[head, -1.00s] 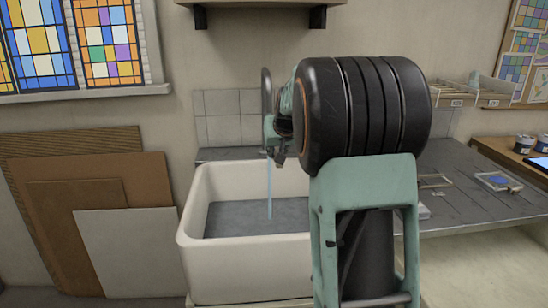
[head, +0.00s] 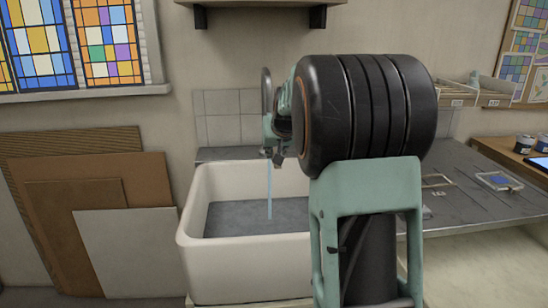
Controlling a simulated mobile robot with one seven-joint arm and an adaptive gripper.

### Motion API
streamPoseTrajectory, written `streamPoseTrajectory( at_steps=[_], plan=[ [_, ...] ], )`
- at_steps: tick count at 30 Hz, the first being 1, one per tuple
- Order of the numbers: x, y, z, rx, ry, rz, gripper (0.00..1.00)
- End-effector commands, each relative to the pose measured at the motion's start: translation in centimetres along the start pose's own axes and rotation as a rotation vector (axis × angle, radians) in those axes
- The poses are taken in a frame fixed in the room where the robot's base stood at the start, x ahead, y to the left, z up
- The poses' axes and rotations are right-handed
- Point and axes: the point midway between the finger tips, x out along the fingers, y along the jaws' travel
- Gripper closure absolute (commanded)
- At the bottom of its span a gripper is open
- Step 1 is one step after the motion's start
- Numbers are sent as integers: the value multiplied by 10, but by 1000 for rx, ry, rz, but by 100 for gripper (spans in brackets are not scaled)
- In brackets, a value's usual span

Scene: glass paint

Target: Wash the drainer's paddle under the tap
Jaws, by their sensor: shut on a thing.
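The tap (head: 266,92) rises as a dark bent pipe behind the sink. A thin blue stream of water (head: 269,190) falls straight into the white sink (head: 243,268). My gripper (head: 278,157) is partly visible near the top of the stream, just right of it, above the sink's back part. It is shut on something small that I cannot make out. My own arm hides much of the gripper and the sink's right side. I cannot pick out the paddle or the drainer.
A dark worktop (head: 470,205) runs right of the sink, with a small frame (head: 437,181) and a tray with a blue patch (head: 498,181) on it. Boards (head: 125,250) lean on the wall at left. A shelf (head: 260,3) hangs above the tap.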

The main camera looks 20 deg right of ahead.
Motion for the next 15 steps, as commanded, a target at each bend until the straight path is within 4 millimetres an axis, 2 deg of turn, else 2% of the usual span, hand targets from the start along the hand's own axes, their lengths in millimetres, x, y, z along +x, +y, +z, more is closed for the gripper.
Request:
streamPoseTrajectory(
  at_steps=[15],
  plan=[
    [-23, 24, 26, 1, 3, 1, 100]
  ],
)
